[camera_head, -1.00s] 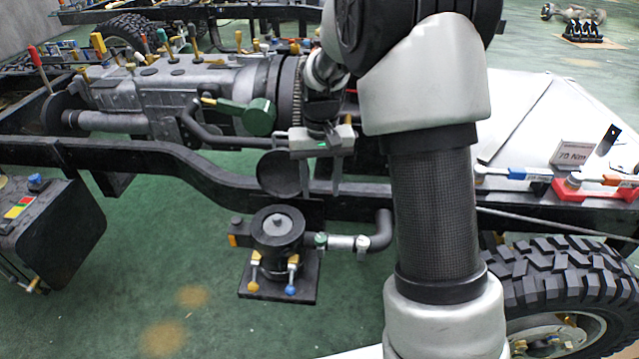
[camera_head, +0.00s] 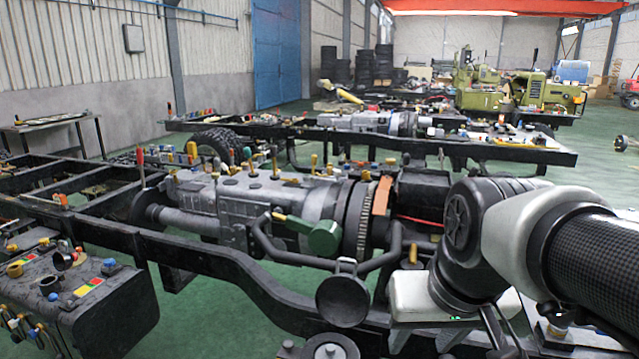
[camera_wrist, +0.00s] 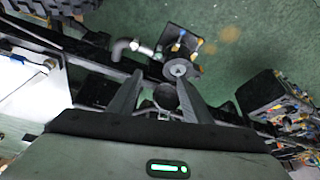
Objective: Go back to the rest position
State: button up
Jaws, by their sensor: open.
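My gripper shows in the wrist view (camera_wrist: 160,95), its two dark fingers spread apart with nothing held between them. Beyond the fingertips are a round dark part and the pump-like unit with a grey elbow pipe. In the head view my arm comes in from the right, and the gripper (camera_head: 495,325) hangs low at the bottom right, partly cut off by the lower edge. It is near the front rail of the black chassis frame (camera_head: 220,265); whether it touches cannot be told.
A black box with coloured caps (camera_head: 85,305) hangs at the lower left. A second chassis (camera_head: 370,125) stands behind. Green floor is open at the right.

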jog(key=s+t, duration=0.1)
jog(key=s, duration=0.4)
notch_tip(320, 180, up, 18)
jog(key=p, duration=1.8)
jog(key=shift+w+r, duration=0.15)
jog(key=shift+w, duration=0.3)
jog(key=shift+d, duration=0.15)
